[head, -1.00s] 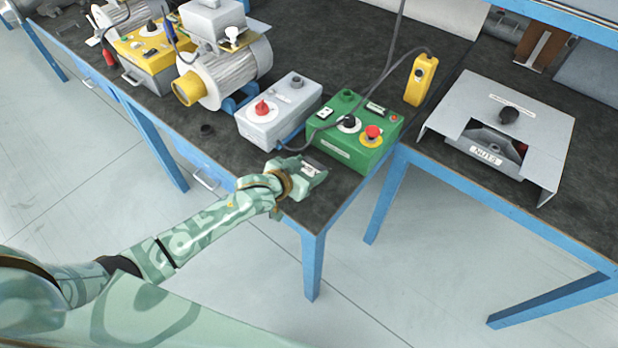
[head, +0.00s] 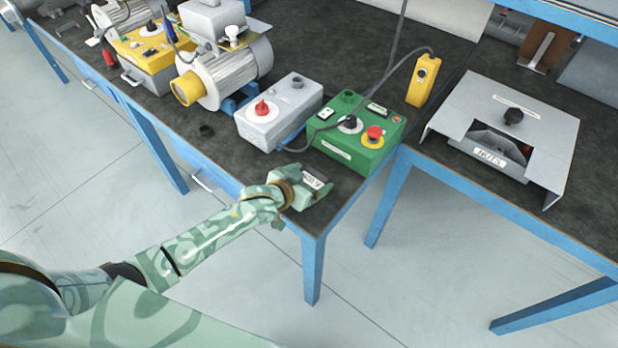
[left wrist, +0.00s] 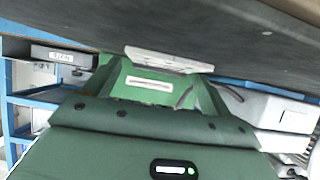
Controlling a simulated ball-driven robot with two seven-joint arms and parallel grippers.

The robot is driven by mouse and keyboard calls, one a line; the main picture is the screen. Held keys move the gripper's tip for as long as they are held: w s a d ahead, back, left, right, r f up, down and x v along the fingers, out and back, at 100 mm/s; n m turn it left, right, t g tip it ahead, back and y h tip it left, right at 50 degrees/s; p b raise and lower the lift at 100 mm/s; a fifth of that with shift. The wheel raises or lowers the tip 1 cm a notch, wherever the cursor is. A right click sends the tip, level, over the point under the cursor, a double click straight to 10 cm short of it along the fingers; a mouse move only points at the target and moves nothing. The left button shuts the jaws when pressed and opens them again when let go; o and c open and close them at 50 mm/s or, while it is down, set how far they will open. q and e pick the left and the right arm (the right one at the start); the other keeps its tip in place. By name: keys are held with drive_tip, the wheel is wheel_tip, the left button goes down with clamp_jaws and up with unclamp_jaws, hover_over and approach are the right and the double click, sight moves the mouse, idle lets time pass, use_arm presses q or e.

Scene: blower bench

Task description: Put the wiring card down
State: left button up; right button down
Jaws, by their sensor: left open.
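The wiring card (left wrist: 168,60) is a thin white plate lying flat against the dark bench top in the left wrist view, at the tips of my left gripper. In the head view a small white patch of the card (head: 314,181) shows at my left gripper (head: 318,193), near the front corner of the bench. The left gripper is open, with its green fingers (left wrist: 158,85) on either side below the card. Whether a finger still touches the card cannot be told. My right gripper is not in view.
A green control box (head: 340,150) with a red button stands just behind my left gripper. A grey box with a red knob (head: 262,112) is to its left. A grey metal housing (head: 550,120) stands on the right bench (head: 450,165).

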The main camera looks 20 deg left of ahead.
use_arm(q)
drive_tip(key=p+v, duration=0.4)
drive_tip(key=v, duration=0.7)
drive_tip(key=shift+s+r, duration=0.1)
drive_tip(key=shift+s, duration=0.1)
drive_tip(key=shift+s+a+r, duration=0.1)
drive_tip(key=shift+s+a, duration=0.05)
drive_tip(key=shift+s, duration=0.15)
